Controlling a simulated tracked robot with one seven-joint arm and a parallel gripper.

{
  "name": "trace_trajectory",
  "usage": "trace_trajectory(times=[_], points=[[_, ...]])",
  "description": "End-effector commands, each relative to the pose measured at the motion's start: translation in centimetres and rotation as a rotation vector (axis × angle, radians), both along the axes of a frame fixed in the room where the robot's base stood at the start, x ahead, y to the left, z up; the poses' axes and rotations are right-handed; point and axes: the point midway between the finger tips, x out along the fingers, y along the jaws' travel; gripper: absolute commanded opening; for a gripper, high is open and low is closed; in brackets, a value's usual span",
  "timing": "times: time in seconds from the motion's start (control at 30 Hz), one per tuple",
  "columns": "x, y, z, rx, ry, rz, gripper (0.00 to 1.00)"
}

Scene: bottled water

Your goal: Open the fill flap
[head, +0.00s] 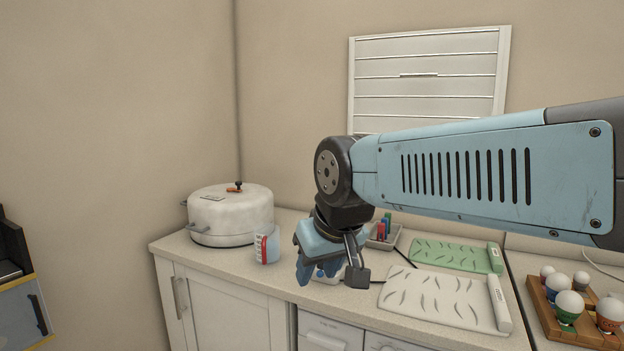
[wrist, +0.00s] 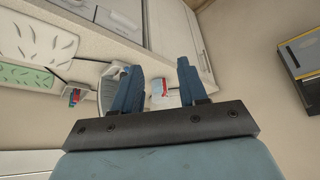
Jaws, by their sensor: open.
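My gripper (head: 318,268) hangs from the arm over the counter, fingers pointing down, in the head view. In the wrist view my gripper (wrist: 158,82) shows two blue fingers spread apart with nothing held between them. A pale appliance (wrist: 108,88) with a handle-like top shows partly behind the left finger in the wrist view. In the head view my gripper hides most of that spot, and only a bit of white and blue shows there. No fill flap can be made out in either view.
Right are a small rack (head: 380,238), a green board (head: 455,255), a white board (head: 440,297) and a wooden tray (head: 545,312) with egg cups.

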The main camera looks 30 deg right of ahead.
Motion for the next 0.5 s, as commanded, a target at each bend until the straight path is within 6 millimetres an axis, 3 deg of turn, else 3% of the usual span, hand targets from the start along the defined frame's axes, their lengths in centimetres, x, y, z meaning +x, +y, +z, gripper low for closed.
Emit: trace_trajectory(times=[0.13, 0.27, 0.37, 0.5], points=[[0.0, 0.0, 0.0, 0.0, 0.0, 0.0, 0.43], [0.4, -0.1, 0.5, 0.003, 0.002, -0.01, 0.51], [1.6, -0.6, 1.7, 0.011, 0.011, -0.041, 0.51], [5.0, -1.6, 4.9, 0.028, 0.031, -0.133, 0.51]])
